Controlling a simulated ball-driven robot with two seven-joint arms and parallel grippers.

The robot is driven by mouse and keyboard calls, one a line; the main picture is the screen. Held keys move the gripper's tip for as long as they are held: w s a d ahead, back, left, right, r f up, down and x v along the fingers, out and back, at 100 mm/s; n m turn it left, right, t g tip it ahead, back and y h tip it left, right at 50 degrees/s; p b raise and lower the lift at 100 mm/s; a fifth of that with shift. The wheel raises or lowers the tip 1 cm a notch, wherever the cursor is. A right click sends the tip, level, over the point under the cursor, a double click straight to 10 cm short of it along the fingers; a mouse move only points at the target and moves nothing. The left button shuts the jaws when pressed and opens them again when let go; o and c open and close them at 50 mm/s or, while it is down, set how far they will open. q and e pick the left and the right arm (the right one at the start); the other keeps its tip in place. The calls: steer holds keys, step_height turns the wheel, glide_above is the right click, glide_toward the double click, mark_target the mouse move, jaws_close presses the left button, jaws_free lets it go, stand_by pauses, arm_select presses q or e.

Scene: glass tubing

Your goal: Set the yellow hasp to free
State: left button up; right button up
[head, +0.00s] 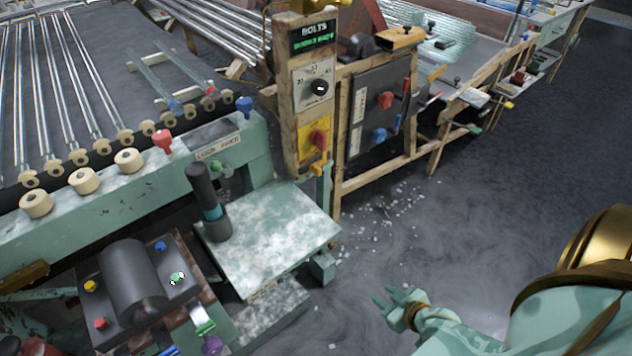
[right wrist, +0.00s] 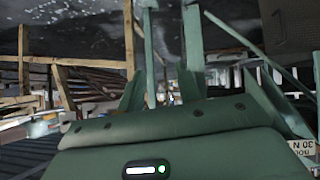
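A yellow plate with a red knob (head: 317,138) is on the wooden post below the dial. A small orange-yellow piece (head: 318,168) sticks out just under it. I cannot tell for certain which of these is the yellow hasp, and no setting can be read there. My right gripper (head: 384,299) is in the lower right of the head view, above the floor, apart from the post and empty. Its fingers stand apart in the right wrist view (right wrist: 172,60), with nothing clear between them. My left gripper is not in view.
A green-topped stand (head: 270,240) with an upright dark lever (head: 208,200) is in front of the post. A dark panel (head: 375,110) with red and blue knobs is right of it. Glass bits (head: 385,225) lie on the floor. The floor at the right is clear.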

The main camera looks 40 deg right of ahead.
steer(key=w+d+r+t+b, duration=0.1)
steer(key=w+d+r+t, duration=0.15)
steer(key=w+r, duration=0.45)
steer(key=t+y+b, duration=0.2)
steer(key=t+b, duration=0.1)
steer(key=t, duration=0.2)
glide_toward(320, 172)
steer(key=s, duration=0.6)
steer(key=w+b, duration=0.2)
steer(key=w, duration=0.3)
steer(key=w+b, duration=0.1)
steer(key=w, duration=0.4)
steer(key=w+b, duration=0.2)
steer(key=w, duration=0.3)
steer(key=shift+a+f+b, duration=0.3)
steer(key=shift+f+b, duration=0.05)
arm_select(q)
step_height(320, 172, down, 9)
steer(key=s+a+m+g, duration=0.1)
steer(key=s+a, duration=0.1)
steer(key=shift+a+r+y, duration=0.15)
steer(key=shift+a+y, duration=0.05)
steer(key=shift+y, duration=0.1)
arm_select(e)
steer(key=shift+w+r, duration=0.15)
steer(key=shift+w, duration=0.15)
